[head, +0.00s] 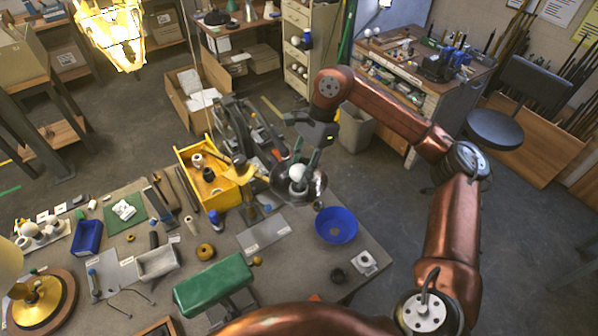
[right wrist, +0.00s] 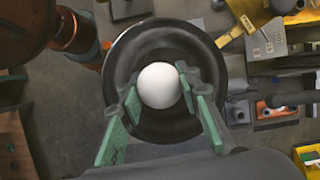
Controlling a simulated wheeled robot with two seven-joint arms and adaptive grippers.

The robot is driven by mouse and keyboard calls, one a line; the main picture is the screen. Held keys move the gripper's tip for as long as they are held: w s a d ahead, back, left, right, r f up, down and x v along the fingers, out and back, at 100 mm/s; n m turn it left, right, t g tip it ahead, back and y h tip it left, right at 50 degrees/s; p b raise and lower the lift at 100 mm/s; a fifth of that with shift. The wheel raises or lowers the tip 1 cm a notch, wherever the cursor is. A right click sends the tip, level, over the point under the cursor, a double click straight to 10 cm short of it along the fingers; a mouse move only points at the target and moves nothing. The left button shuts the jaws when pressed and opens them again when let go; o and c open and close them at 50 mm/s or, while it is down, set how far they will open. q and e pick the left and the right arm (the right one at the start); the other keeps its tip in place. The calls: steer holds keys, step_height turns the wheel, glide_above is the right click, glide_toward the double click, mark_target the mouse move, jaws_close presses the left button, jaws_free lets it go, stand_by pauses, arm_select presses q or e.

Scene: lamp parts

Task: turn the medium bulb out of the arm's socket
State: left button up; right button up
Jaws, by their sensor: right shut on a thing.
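The medium bulb is a white globe (head: 297,172) inside a round metallic shade (head: 316,187), over the workbench in the head view. In the right wrist view the bulb (right wrist: 159,85) sits near the middle of the dark round shade (right wrist: 150,43). My right gripper (head: 302,164) reaches into the shade's open mouth. Its green-padded fingers (right wrist: 158,92) are on either side of the bulb and shut on it. The socket behind the bulb is hidden, so I cannot see the thread. My left gripper is not in view.
A blue bowl (head: 337,226) stands on the bench below and right of the shade. A yellow bin (head: 213,190) with parts is to its left. A green padded block (head: 213,284) and several small parts lie on the bench. A grey waste bin (head: 354,131) stands behind.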

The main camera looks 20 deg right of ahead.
steer(key=n+g, duration=0.1)
steer(key=n, duration=0.2)
steer(key=shift+a+r, duration=0.1)
steer(key=n+g+h, duration=0.1)
steer(key=n, duration=0.2)
steer(key=shift+n, duration=0.3)
steer(key=shift+n+g+h, duration=0.3)
steer(key=shift+n+g, duration=0.1)
steer(key=shift+n, duration=0.5)
steer(key=shift+r+n+h+p, duration=0.1)
steer(key=shift+n+h+p, duration=0.7)
steer(key=shift+n+p, duration=1.25)
steer(key=shift+n+g+p, duration=0.3)
steer(key=shift+n+p, duration=0.15)
steer(key=shift+n, duration=0.1)
